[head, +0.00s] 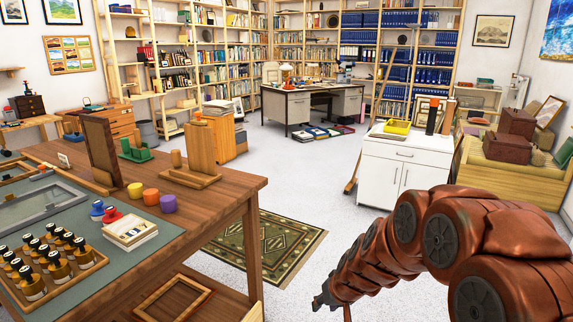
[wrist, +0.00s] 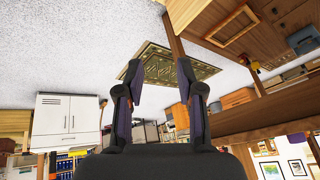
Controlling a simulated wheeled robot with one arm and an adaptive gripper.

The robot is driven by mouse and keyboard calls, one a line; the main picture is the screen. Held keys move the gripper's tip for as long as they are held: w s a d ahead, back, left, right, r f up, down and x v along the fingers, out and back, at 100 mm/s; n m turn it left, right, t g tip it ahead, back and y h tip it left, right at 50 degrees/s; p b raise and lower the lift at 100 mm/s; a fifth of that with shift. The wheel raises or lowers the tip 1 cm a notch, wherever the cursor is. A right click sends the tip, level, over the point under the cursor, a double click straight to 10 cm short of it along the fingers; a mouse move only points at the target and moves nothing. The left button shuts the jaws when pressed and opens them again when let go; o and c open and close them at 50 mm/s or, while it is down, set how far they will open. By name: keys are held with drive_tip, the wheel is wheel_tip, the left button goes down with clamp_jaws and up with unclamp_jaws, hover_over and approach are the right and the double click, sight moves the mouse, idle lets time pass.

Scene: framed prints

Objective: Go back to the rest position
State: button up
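My gripper (wrist: 158,72) shows in the wrist view with its two fingers apart and nothing between them. Behind the gap lie the pale floor and the patterned rug. In the head view my reddish-brown arm reaches from the lower right toward the middle, and the gripper (head: 325,299) is low at the bottom edge, off the right side of the wooden table (head: 232,190). It touches nothing that I can see. The wrist view is upside down.
The table holds bottles in a tray (head: 62,280), coloured pots (head: 151,196) and wooden stands. A green rug (head: 265,245) lies on the floor beside it. A white cabinet (head: 400,170) stands beyond my arm. A desk (head: 310,105) and bookshelves are at the back. Floor between is free.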

drive_tip(key=s+d+r+g+h+p, duration=0.1)
drive_tip(key=s+r+p, duration=0.3)
drive_tip(key=s+r, duration=0.4)
drive_tip(key=s+d+r+m+g+p, duration=0.1)
drive_tip(key=s+d+r+g+p, duration=0.2)
drive_tip(key=s+r, duration=0.5)
drive_tip(key=s+d+r+g+h+p, duration=0.1)
drive_tip(key=s+d+r+p, duration=0.3)
drive_tip(key=s+r, duration=0.5)
drive_tip(key=s+g+p, duration=0.1)
drive_tip(key=s+p, duration=0.1)
drive_tip(key=s, duration=0.9)
drive_tip(key=shift+d+g+h+p, duration=0.2)
drive_tip(key=shift+g+h+p, duration=0.1)
drive_tip(key=shift+p, duration=0.1)
